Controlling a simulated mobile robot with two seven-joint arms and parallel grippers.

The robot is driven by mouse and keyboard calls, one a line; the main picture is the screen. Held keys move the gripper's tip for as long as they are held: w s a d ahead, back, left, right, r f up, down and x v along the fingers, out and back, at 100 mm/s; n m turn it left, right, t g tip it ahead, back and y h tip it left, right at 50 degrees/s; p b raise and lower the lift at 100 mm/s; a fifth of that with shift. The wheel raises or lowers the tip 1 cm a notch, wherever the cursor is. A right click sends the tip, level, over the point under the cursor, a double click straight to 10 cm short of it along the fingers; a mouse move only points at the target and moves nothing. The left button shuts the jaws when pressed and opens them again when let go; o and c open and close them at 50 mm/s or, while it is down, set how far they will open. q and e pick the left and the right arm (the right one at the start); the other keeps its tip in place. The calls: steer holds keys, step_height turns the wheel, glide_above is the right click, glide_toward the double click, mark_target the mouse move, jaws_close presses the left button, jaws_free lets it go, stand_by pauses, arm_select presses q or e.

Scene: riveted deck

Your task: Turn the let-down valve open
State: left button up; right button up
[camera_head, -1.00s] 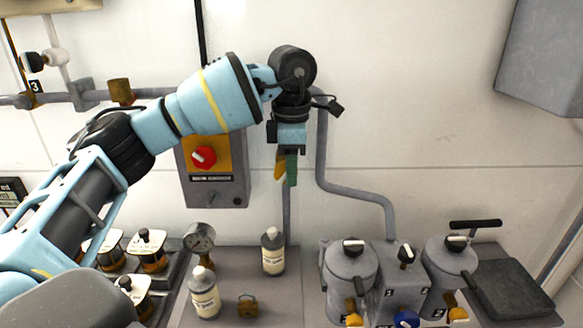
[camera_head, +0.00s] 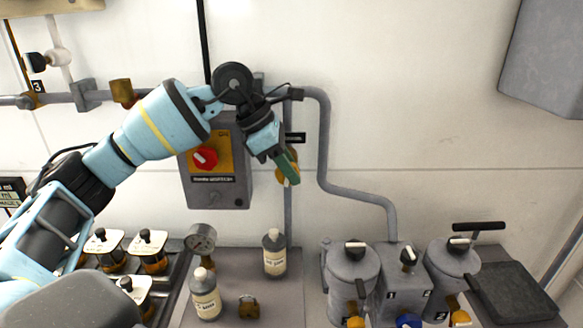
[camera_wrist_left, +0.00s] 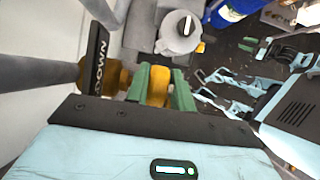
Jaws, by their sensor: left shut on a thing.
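The let-down valve is on the thin vertical pipe on the back wall. Its brass-yellow handle (camera_head: 281,179) shows only in part behind my fingers in the head view. In the left wrist view the yellow handle (camera_wrist_left: 157,86) sits between the two green fingers, and the brass valve body (camera_wrist_left: 115,76) is to its left. A black label reading "DOWN" (camera_wrist_left: 97,68) stands beside it. My left gripper (camera_head: 288,167) is shut on the handle, tilted with its fingers toward the lower right. My right gripper is not in view.
A grey box with a red knob (camera_head: 205,158) is on the wall just left of the gripper. A grey pipe (camera_head: 323,150) bends down on the right. Below stand two bottles (camera_head: 274,254), a gauge (camera_head: 201,238) and grey lidded pots (camera_head: 352,268).

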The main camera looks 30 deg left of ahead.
arm_select(q)
steer(key=shift+t+h, duration=0.4)
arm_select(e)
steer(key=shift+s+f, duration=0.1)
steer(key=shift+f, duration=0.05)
arm_select(q)
steer(key=shift+r, duration=0.15)
steer(key=o, duration=1)
steer(key=shift+a, duration=0.1)
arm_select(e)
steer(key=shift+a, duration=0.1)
arm_select(q)
steer(key=shift+b+v, duration=0.4)
steer(key=shift+v, duration=3.45)
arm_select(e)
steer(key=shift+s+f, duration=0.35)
